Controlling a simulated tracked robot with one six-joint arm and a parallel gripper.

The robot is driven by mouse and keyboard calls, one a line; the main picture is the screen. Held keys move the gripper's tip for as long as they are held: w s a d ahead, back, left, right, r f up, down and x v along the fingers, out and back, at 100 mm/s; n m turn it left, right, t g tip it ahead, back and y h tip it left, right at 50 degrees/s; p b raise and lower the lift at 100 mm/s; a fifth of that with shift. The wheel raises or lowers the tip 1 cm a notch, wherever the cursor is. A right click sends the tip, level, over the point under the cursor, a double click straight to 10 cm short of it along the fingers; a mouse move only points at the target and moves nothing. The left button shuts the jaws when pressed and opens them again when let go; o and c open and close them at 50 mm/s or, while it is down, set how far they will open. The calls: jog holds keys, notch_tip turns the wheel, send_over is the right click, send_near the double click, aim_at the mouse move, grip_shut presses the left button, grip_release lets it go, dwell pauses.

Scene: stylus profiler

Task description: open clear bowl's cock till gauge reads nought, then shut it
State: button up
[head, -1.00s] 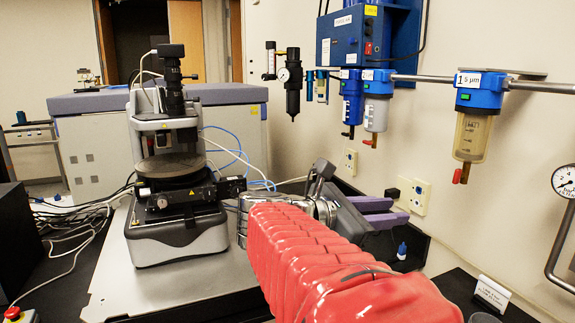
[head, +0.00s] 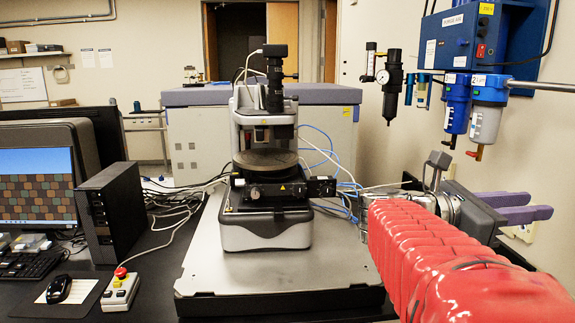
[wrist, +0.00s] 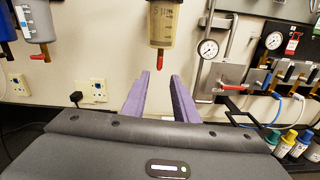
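The clear bowl (wrist: 175,25), yellowish and marked 5 µm, hangs on the wall at the top centre of the wrist view. Its red cock (wrist: 160,59) points downward beneath it. The bowl is outside the head view. A round white gauge (wrist: 208,48) is just right of the bowl; its reading is too small to tell. My gripper (wrist: 161,75) has two purple fingers spread apart with nothing between them. The cock appears beyond and just above the fingertips, apart from them. In the head view my gripper (head: 541,205) is at the right, beside the wall.
Another gauge (wrist: 273,40) and a row of valves (wrist: 290,72) are further right, with capped bottles (wrist: 290,138) below. A blue-topped bowl (head: 486,118) and a blue bowl (head: 456,105) hang left of the clear bowl. The profiler (head: 266,160) stands on a grey slab (head: 205,265).

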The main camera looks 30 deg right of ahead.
jog(key=x, duration=1.2)
jog(key=shift+a, duration=0.1)
jog(key=shift+c, duration=0.4)
grip_shut()
